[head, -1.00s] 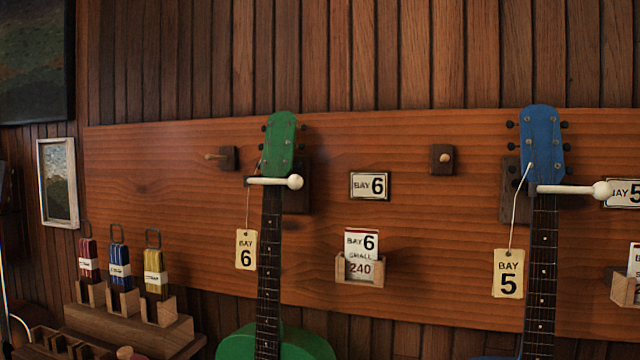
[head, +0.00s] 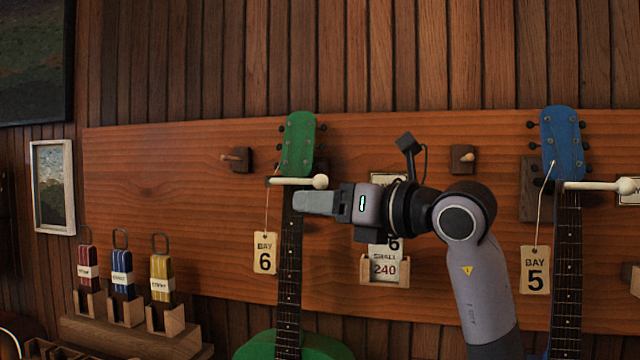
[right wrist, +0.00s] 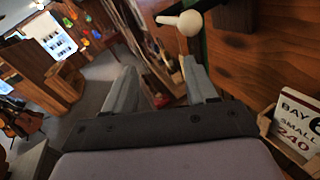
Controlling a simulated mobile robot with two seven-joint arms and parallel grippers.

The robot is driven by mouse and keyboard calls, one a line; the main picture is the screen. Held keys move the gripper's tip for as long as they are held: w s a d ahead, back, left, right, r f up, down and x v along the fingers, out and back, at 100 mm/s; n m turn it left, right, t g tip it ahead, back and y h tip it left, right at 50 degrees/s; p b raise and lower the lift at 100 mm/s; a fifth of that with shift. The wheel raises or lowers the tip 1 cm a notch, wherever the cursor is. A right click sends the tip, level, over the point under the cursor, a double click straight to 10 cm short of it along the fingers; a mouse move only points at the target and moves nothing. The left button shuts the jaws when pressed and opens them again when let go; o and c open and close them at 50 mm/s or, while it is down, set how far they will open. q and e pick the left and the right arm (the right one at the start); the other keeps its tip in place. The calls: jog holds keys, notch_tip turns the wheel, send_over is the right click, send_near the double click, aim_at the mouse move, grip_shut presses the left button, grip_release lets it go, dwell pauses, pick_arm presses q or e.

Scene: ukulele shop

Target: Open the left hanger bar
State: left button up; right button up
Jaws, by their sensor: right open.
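The left hanger bar (head: 300,182) is a cream rod with a round knob at its right end, lying across the neck of the green ukulele (head: 297,145). Its knob shows near the top of the right wrist view (right wrist: 188,23). My right gripper (head: 298,203) reaches in from the right, just below the bar and in front of the green neck. In the right wrist view its two fingers (right wrist: 160,88) are apart with nothing between them, and the knob lies beyond the right finger. The right hanger bar (head: 600,187) crosses the blue ukulele (head: 563,145). My left gripper is not in view.
A BAY 6 tag (head: 264,254) hangs left of the green neck. A card holder (head: 384,272) sits behind and below my right arm. Wooden pegs (head: 235,158) stick out of the board. String packs stand in a rack (head: 130,335) at lower left.

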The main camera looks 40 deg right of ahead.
aim_at(325, 180)
jog(key=d+r+h, duration=0.1)
jog(key=s+d+r+m+t+h, duration=0.1)
jog(key=d, duration=0.1)
jog(key=shift+s+d+r+h, duration=0.2)
jog(key=shift+r+h, duration=0.1)
jog(key=shift+r, duration=0.1)
jog(key=shift+w+d+r+m, duration=0.2)
jog(key=shift+w+m, duration=0.05)
jog(key=shift+m, duration=0.05)
jog(key=w, duration=0.2)
jog(key=w+p, duration=0.1)
jog(key=w, duration=0.1)
jog(key=w+a+p, duration=0.1)
jog(key=w, duration=0.1)
jog(key=shift+w+f, duration=0.1)
jog(key=shift+w, duration=0.2)
grip_shut()
jog(key=shift+s+d+h, duration=0.1)
jog(key=shift+h, duration=0.3)
